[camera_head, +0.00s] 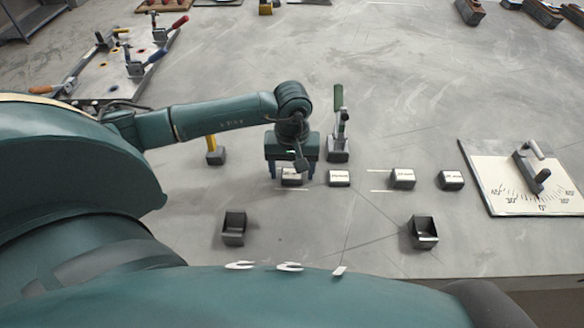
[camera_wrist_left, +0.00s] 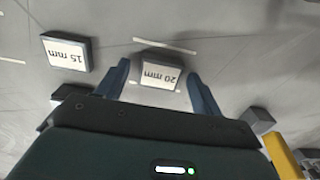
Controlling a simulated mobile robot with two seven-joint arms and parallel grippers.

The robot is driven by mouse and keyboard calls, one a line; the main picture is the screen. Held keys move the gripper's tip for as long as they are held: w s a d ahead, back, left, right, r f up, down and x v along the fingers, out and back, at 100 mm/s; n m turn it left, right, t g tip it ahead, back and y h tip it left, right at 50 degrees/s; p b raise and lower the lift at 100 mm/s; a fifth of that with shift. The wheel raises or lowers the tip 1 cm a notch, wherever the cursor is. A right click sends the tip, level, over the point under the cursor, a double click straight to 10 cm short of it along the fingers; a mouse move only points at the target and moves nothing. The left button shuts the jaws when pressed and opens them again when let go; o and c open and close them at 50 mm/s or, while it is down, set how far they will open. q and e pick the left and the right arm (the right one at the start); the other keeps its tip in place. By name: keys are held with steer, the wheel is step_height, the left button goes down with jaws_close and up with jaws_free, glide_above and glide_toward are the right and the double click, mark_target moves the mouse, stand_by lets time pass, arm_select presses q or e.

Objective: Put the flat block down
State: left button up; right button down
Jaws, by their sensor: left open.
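My left gripper (camera_head: 294,170) is open, pointing down, with its fingers on either side of a flat block (camera_head: 292,178) on the grey table. In the left wrist view this block (camera_wrist_left: 160,76) is labelled 20 mm and sits between the two blue fingers (camera_wrist_left: 160,84), with a visible gap on each side. A second block (camera_head: 339,178) lies just to the right; in the left wrist view it (camera_wrist_left: 67,52) reads 15 mm. Two more labelled blocks, one (camera_head: 403,178) and another (camera_head: 451,180), continue the row. My right gripper is not in view.
A green-handled clamp (camera_head: 339,135) stands behind the row and a yellow-handled tool (camera_head: 214,150) stands left. Two dark open bins (camera_head: 234,228) (camera_head: 423,231) are in front. An angle-scale board (camera_head: 525,180) lies at right. A clamp fixture plate (camera_head: 125,62) is at back left.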

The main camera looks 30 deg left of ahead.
mark_target(292, 174)
arm_select(q)
step_height(292, 174, up, 12)
steer(key=b, duration=0.1)
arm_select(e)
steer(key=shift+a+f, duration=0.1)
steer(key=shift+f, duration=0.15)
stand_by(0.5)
